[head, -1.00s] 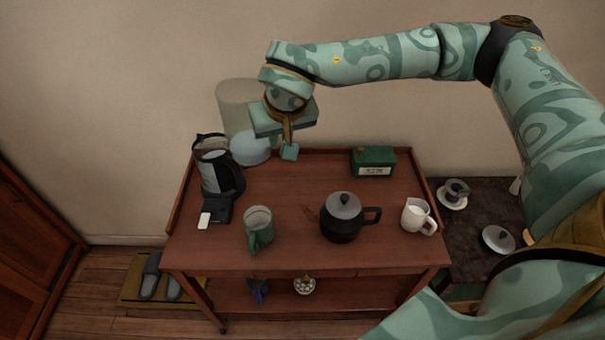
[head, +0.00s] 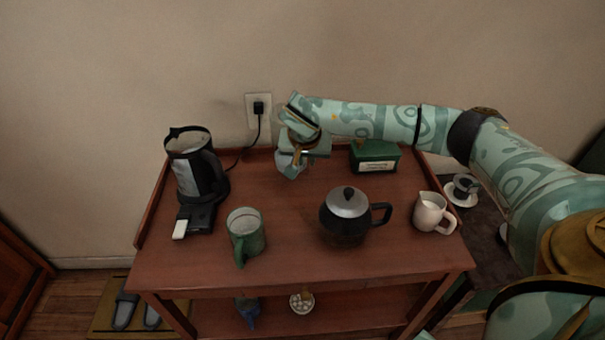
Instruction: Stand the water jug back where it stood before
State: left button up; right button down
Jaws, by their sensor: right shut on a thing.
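My right gripper (head: 293,162) is low over the back of the wooden trolley top (head: 285,235), left of a green box. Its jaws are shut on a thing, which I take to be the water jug. The hand and wrist hide most of it, and I cannot make out the jug's outline or whether its bottom touches the wood. My left gripper is not in view.
A black-and-clear kettle (head: 195,170) stands at the left. A green mug (head: 245,232), a dark pot with a grey lid (head: 345,215) and a white creamer (head: 431,213) stand in front. The green box (head: 374,156) is close right of my gripper.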

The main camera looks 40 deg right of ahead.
aim_at(306, 169)
notch_tip(306, 169, down, 3)
jog(key=shift+f+b, duration=0.2)
jog(key=shift+b, duration=0.55)
jog(key=shift+f, duration=0.2)
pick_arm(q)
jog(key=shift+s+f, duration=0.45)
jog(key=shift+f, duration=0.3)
pick_arm(e)
jog(key=shift+r, duration=0.15)
jog(key=c, duration=1.4)
grip_release()
jog(key=shift+f, duration=0.2)
